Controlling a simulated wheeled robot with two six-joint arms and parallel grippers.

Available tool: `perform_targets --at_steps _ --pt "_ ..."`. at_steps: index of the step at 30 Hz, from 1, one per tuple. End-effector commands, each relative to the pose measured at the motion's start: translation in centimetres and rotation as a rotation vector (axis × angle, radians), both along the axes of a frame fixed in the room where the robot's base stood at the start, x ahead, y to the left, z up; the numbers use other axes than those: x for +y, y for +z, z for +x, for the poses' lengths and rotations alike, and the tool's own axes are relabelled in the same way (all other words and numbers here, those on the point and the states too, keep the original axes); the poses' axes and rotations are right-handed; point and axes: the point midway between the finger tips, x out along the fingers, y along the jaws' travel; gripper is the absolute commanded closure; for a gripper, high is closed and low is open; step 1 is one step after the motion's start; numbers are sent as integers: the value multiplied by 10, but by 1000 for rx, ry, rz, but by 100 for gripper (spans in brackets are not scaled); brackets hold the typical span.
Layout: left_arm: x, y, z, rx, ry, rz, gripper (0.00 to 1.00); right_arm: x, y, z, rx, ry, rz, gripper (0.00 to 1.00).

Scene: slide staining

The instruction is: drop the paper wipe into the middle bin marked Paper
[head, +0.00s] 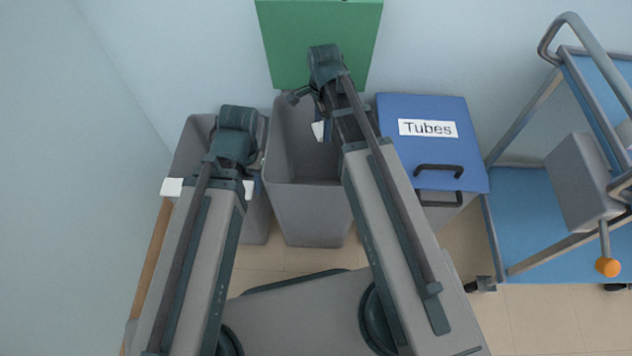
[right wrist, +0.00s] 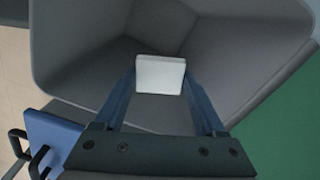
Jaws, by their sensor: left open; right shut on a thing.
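The paper wipe (right wrist: 160,74) is a small white piece held between the fingers of my right gripper (right wrist: 160,88). In the head view the wipe (head: 318,130) hangs inside the mouth of the middle grey bin (head: 308,215). In the right wrist view the bin's walls surround it, and it touches none that I can see. The middle bin's green lid (head: 318,50) stands raised against the wall. Its Paper marking is not in view. My left gripper (head: 236,125) is over the left bin; it is open, with its fingers mostly hidden.
The left grey bin (head: 190,150) is open, its front partly covered by my left arm. The right bin has a shut blue lid (head: 430,150) marked Tubes, with a black handle. A blue-shelved cart (head: 555,225) stands at the right. The wall is close behind the bins.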

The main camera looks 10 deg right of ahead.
Motion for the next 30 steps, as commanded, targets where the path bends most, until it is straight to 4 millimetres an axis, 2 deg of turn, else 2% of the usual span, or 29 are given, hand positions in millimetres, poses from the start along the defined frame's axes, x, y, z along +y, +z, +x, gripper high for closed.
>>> perform_targets --at_steps 7,8,12,23,30 --pt "0 -1 0 0 0 1 50 0 -1 0 0 0 0 78" --pt "0 -1 0 0 0 1 50 0 -1 0 0 0 0 26" --pt "0 -1 0 0 0 0 50 0 -1 0 0 0 0 1" --pt "0 2 0 0 0 0 50 0 2 0 0 0 0 0" --pt "0 21 0 1 1 -2 50 0 21 0 0 0 0 0"
